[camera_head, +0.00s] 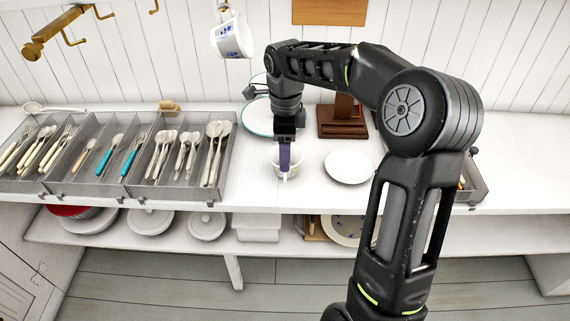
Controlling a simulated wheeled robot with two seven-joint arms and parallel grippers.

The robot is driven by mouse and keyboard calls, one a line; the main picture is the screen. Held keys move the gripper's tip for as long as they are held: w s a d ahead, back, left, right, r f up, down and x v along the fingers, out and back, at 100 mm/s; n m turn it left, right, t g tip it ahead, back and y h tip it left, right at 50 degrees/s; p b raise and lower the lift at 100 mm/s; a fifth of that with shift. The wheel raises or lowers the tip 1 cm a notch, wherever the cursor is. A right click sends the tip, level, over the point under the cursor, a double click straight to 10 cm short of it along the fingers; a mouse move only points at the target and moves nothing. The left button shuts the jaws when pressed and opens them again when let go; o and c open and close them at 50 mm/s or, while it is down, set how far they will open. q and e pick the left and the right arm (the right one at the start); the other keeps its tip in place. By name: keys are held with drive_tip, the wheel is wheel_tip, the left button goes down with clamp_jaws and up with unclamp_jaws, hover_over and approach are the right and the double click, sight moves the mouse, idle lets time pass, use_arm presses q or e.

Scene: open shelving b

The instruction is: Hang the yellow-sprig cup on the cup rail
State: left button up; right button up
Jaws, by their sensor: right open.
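A white cup (276,169) stands on the shelf top, below my right gripper (285,158). A small yellow mark shows on its front, but the sprig is too small to make out clearly. My right gripper points down with its fingers at the cup's rim; it is open, and the fingers hide part of the cup. The brass cup rail (62,27) with hooks runs along the top left of the wall. A white cup with blue sprigs (232,37) hangs at the top, near the middle. My left gripper is not in view.
Clear cutlery trays (226,160) stand left of the cup. A white plate (349,165) lies to its right, and a brown wooden stand (343,118) is behind. White-and-blue plates (256,118) are behind the gripper. Dishes (206,226) fill the lower shelf.

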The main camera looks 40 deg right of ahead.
drive_tip(key=shift+f, duration=0.35)
drive_tip(key=shift+f, duration=0.1)
wheel_tip(320, 180, down, 5)
drive_tip(key=shift+s+f+p, duration=0.1)
drive_tip(key=shift+p, duration=0.4)
drive_tip(key=shift+a, duration=0.1)
drive_tip(key=shift+c, duration=0.5)
clamp_jaws()
